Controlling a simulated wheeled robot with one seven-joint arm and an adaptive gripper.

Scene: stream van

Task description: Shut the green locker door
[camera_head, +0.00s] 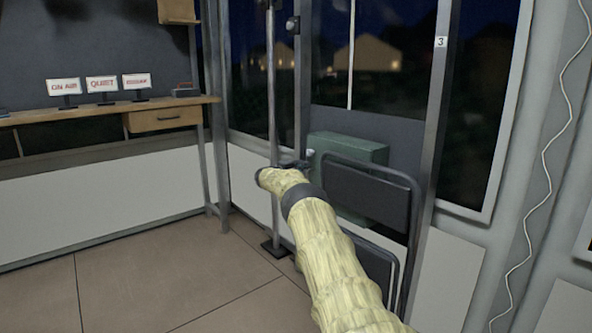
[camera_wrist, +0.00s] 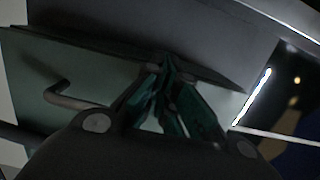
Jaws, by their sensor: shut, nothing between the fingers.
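The green locker (camera_head: 352,147) is a box standing at the back, beyond my arm and partly behind a dark folding chair. Its lower part is hidden, and I cannot tell from the head view how far its door stands open. My gripper (camera_head: 298,163) is small and dark at the end of my arm, in front of the locker's left side. In the wrist view my gripper (camera_wrist: 167,72) has its fingers together and empty. A pale grey-green panel with a bent handle (camera_wrist: 72,100) lies beside the fingers there; I cannot tell whether they touch it.
Dark folding chairs (camera_head: 366,196) stand right of my arm, close to the locker. A metal pole (camera_head: 272,90) on a foot stands left of my gripper. A wooden desk (camera_head: 90,113) with lit signs runs along the left wall. The tiled floor (camera_head: 150,285) at left is clear.

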